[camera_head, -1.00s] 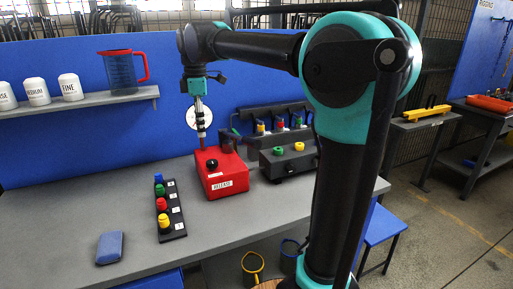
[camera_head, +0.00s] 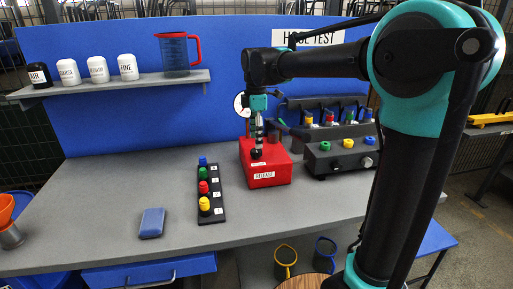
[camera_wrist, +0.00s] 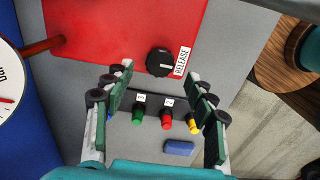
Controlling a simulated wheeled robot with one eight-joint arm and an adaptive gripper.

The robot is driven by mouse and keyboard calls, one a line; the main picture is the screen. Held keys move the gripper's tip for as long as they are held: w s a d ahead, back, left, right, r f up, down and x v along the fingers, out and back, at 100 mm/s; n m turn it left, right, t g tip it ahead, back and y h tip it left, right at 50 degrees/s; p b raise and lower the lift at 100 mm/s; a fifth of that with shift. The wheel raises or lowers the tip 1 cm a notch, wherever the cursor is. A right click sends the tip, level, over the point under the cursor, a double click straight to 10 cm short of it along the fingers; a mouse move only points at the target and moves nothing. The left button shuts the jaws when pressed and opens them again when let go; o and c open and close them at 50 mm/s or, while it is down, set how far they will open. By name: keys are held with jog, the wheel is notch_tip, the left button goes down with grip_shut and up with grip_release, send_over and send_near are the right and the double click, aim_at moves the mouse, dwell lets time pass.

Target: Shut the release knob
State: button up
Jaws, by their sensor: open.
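The release knob is a round black knob with a pale line on its face. It sits on the red box (camera_head: 268,170), beside a white RELEASE label (camera_wrist: 182,62), and shows clearly in the wrist view (camera_wrist: 158,63). My gripper (camera_head: 257,147) points down close above the knob in the head view and partly hides it. In the wrist view my gripper (camera_wrist: 160,78) is open and empty. Its two green-padded fingers are spread apart, with the knob between and ahead of their tips. I cannot tell whether either finger touches it.
A black strip (camera_head: 208,213) with blue, green, red and yellow knobs lies left of the box, near a blue pad (camera_head: 151,223). A dark valve unit (camera_head: 335,162) stands close right. A dial gauge (camera_wrist: 8,85) is behind the box. The front counter is clear.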

aim_at(256, 150)
jog(key=shift+f, duration=2.2)
jog(key=c, duration=1.2)
